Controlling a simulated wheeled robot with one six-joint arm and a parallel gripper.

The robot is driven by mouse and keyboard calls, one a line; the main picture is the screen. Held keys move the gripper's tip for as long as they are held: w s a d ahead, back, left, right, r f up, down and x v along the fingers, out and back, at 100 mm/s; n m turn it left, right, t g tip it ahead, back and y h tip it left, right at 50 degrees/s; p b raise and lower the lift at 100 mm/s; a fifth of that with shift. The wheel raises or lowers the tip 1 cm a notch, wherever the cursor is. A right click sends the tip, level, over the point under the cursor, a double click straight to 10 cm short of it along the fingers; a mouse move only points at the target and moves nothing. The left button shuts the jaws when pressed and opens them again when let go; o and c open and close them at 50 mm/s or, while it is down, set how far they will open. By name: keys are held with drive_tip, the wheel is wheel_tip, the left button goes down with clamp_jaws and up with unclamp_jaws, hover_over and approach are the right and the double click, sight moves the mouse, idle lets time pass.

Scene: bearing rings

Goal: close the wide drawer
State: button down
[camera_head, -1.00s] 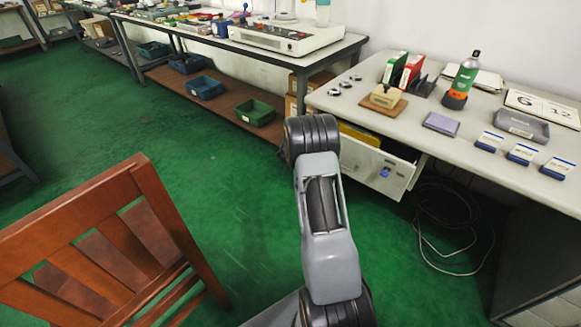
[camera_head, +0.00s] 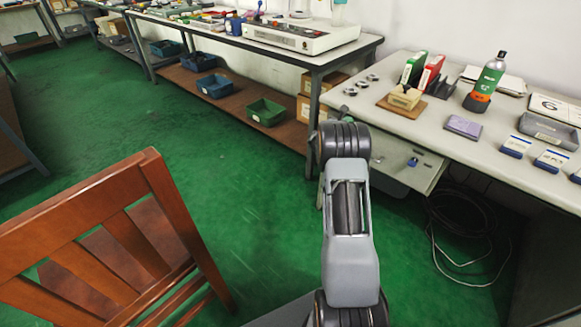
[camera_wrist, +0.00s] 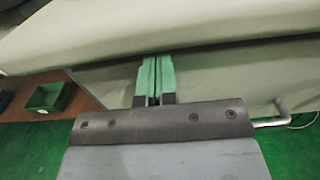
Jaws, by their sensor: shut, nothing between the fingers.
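The wide drawer (camera_head: 393,163) is a pale grey front under the right-hand desk, partly covered by my arm in the head view. Its front sits close under the desktop edge, with no inside showing; I cannot tell if it is fully flush. The wrist view shows the drawer front (camera_wrist: 215,88) with a bar handle (camera_wrist: 283,112) at the right. My gripper (camera_wrist: 155,62) has green fingertips, shut together and empty, at the drawer front left of that handle. They look close to or touching it; contact is unclear. In the head view the gripper is mostly hidden behind my arm.
The desktop (camera_head: 440,110) above holds a stamp on a wooden board (camera_head: 405,101), a green bottle (camera_head: 487,80) and binders. A wooden chair (camera_head: 110,240) stands at the left. Cables (camera_head: 465,230) lie beneath the desk. Green floor is free between chair and desks.

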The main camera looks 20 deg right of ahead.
drive_tip(key=shift+d+r, duration=0.25)
drive_tip(key=shift+r, duration=0.1)
drive_tip(key=p+v, duration=0.1)
drive_tip(key=v, duration=1.3)
drive_tip(key=shift+a+f, duration=0.25)
drive_tip(key=shift+f, duration=0.1)
